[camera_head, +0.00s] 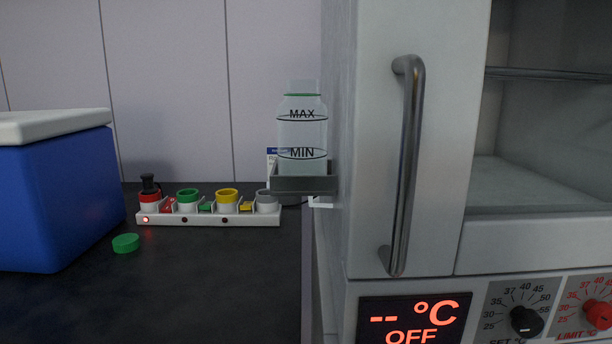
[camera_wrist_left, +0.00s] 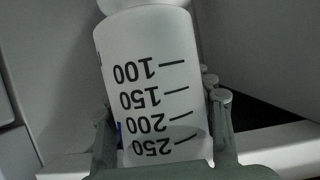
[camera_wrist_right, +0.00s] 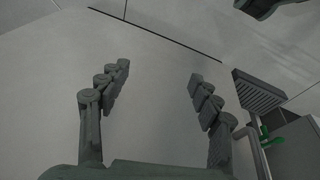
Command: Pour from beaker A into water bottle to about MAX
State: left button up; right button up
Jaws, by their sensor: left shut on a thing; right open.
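The water bottle (camera_head: 302,133) is clear, with black MAX and MIN lines and a green ring at its neck. It stands upright on a grey bracket (camera_head: 305,184) on the incubator's side. It looks slightly tinted near MIN, but I cannot tell its liquid level surely. My left gripper (camera_wrist_left: 163,122) is shut on a white graduated vessel (camera_wrist_left: 152,75), taken as beaker A; no letter shows. Its scale of 100 to 250 appears upside down in the left wrist view. My right gripper (camera_wrist_right: 158,90) is open and empty before a pale surface. Neither gripper shows in the head view.
The incubator (camera_head: 378,170) with its long vertical handle (camera_head: 404,165) fills the right; its display reads OFF. A white rack (camera_head: 210,216) with coloured rings, a loose green cap (camera_head: 126,243) and a blue box (camera_head: 50,190) are on the dark bench. The bench front is clear.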

jog(key=shift+s+a+f, duration=0.15)
jog(key=shift+s+f, duration=0.15)
jog(key=shift+s, duration=0.5)
jog(key=shift+w+r, duration=0.15)
jog(key=shift+w, duration=0.25)
